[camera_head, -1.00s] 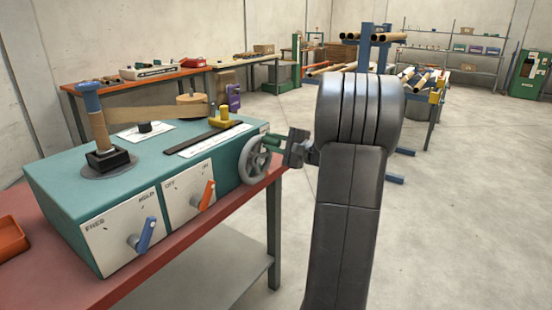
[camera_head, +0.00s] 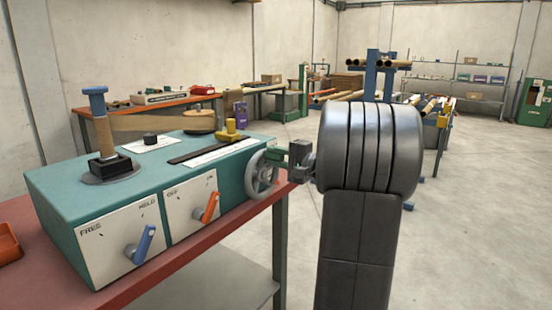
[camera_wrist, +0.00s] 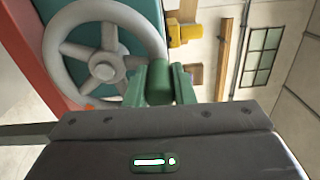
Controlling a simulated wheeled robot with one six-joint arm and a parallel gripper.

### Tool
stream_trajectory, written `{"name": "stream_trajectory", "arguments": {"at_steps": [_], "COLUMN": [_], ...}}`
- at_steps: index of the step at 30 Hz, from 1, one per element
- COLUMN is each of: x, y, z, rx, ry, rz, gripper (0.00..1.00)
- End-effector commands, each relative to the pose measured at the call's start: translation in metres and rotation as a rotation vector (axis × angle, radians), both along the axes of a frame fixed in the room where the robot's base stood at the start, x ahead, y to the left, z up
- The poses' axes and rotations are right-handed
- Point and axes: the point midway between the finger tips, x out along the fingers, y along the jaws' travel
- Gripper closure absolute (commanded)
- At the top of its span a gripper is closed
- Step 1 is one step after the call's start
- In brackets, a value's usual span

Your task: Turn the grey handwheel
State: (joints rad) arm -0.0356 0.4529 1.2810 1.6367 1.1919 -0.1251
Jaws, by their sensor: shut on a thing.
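The grey handwheel (camera_head: 262,176) is on the right end of the teal winder box (camera_head: 135,178). In the wrist view the handwheel (camera_wrist: 103,66) fills the upper left, with its spokes and pale hub showing. A green handle (camera_wrist: 160,84) stands out from the wheel's rim, on the side towards my gripper. My gripper (camera_wrist: 159,88) is shut on this handle, one green finger on each side of it. In the head view my gripper (camera_head: 287,157) is at the wheel's upper right, and its fingers and the handle are hard to tell apart.
The front panel has a blue lever (camera_head: 140,244) and an orange lever (camera_head: 209,208). A yellow part (camera_head: 231,131) and a post with a blue top (camera_head: 99,120) stand on the box. The box is on a red table (camera_head: 195,260). Open floor (camera_head: 475,230) lies to the right.

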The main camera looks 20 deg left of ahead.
Motion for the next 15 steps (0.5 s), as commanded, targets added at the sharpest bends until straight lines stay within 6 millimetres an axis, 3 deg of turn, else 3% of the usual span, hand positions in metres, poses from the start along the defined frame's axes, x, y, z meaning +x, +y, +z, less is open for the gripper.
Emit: {"name": "stream_trajectory", "arguments": {"at_steps": [4,5,7,15], "x": [-0.0003,-0.0003,-0.0003,0.0000], "y": [-0.0002,-0.0002,-0.0002,-0.0003], "z": [-0.0016,-0.0016,-0.0014,-0.0007], "rx": [-0.002,-0.002,-0.001,0.000], "ry": [0.004,0.004,0.003,0.002], "rz": [0.001,0.001,0.001,0.000], "gripper": [1.00,0.72,0.58,0.56]}}
